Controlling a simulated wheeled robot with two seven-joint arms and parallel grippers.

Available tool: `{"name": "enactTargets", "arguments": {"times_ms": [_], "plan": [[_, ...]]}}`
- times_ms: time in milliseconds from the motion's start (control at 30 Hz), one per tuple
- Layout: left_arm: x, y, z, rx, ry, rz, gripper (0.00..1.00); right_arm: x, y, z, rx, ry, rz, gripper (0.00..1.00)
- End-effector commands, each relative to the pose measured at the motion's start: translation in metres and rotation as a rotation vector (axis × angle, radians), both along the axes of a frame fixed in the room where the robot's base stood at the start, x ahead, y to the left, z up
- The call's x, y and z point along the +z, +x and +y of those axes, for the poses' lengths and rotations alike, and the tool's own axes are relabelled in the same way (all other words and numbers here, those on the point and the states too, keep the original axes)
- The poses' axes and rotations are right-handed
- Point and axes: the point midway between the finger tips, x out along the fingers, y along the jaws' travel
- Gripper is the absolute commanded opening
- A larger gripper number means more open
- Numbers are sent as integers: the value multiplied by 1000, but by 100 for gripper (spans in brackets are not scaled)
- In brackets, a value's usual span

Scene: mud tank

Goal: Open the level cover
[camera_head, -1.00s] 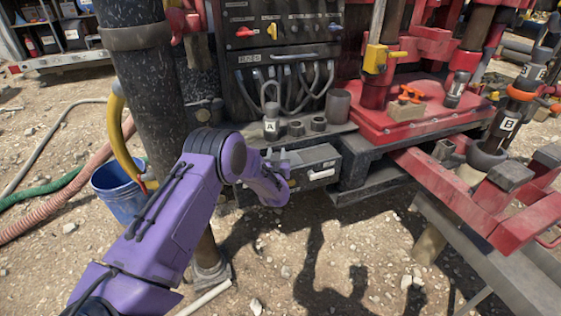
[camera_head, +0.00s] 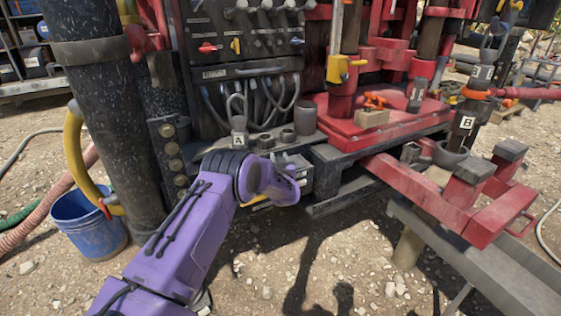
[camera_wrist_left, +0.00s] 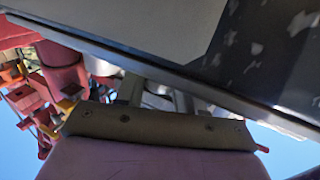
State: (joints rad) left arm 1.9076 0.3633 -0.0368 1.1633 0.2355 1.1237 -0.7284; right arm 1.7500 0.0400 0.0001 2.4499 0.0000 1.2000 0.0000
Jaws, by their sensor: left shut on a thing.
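The level cover appears to be on the dark box (camera_head: 300,163) under the shelf of the red machine, below the control panel. In the head view my left gripper (camera_head: 300,184) is at the front of this box, and my purple wrist hides most of the box and its pale handle. In the left wrist view my left gripper's grey fingers (camera_wrist_left: 158,95) reach under a large dark, scratched panel (camera_wrist_left: 265,60) that fills the upper right. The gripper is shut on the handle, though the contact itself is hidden. My right gripper is out of view.
A control panel (camera_head: 250,45) with levers and looped cables stands above. A blue bucket (camera_head: 88,225) stands left by a thick dark column (camera_head: 100,120). Red beams (camera_head: 430,190) stick out right.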

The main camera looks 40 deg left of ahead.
Motion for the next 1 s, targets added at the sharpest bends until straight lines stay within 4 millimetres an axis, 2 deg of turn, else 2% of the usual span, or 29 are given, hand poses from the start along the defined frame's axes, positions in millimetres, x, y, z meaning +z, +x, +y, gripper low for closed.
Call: {"name": "enactTargets", "arguments": {"times_ms": [33, 67, 100, 467, 567, 800, 1000], "plan": [[1, 0, 0, 0, -2, -4, 0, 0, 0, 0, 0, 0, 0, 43], [1, 0, 0, 0, -2, -4, 41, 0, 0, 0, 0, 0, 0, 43], [1, 1, -1, 0, -2, -4, 54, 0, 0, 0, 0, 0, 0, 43], [1, -2, -5, -2, 0, -1, 54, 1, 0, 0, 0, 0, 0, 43], [2, -13, -16, -4, -1, -1, 54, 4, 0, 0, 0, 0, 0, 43], [2, -53, -56, -3, -1, -1, 54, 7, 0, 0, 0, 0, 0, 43], [1, -72, -74, -1, -1, -2, 54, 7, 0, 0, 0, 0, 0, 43]]}}
